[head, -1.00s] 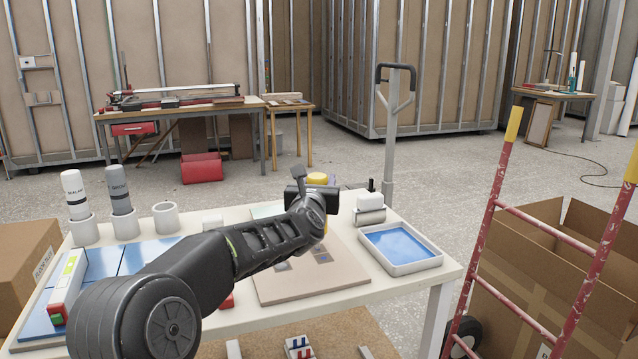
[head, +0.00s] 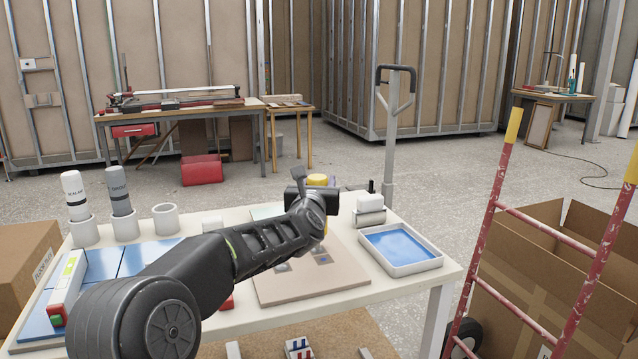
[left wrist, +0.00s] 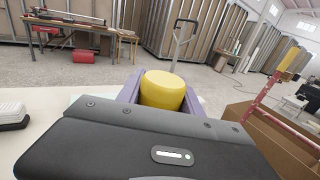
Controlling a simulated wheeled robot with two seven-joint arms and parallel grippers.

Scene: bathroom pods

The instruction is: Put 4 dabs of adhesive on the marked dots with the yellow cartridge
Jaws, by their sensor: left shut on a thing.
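My left gripper (head: 316,194) is shut on the yellow cartridge (head: 318,180), above the far part of a beige board (head: 310,290) on the white table. In the left wrist view the cartridge's round yellow top (left wrist: 163,88) stands between the two purple-grey fingers. Two grey patches, one a near patch (head: 284,267) and one a right patch (head: 322,258), show on the board. My arm covers part of the board, and any dabs there are hidden. My right gripper is out of view.
A white tray with blue inside (head: 402,246) and a white roller-like item (head: 369,211) stand right of the board. A grey cartridge (head: 120,192) and a white one (head: 75,195) stand in holders at left, beside an empty holder (head: 166,219). A red hand truck (head: 488,230) stands right.

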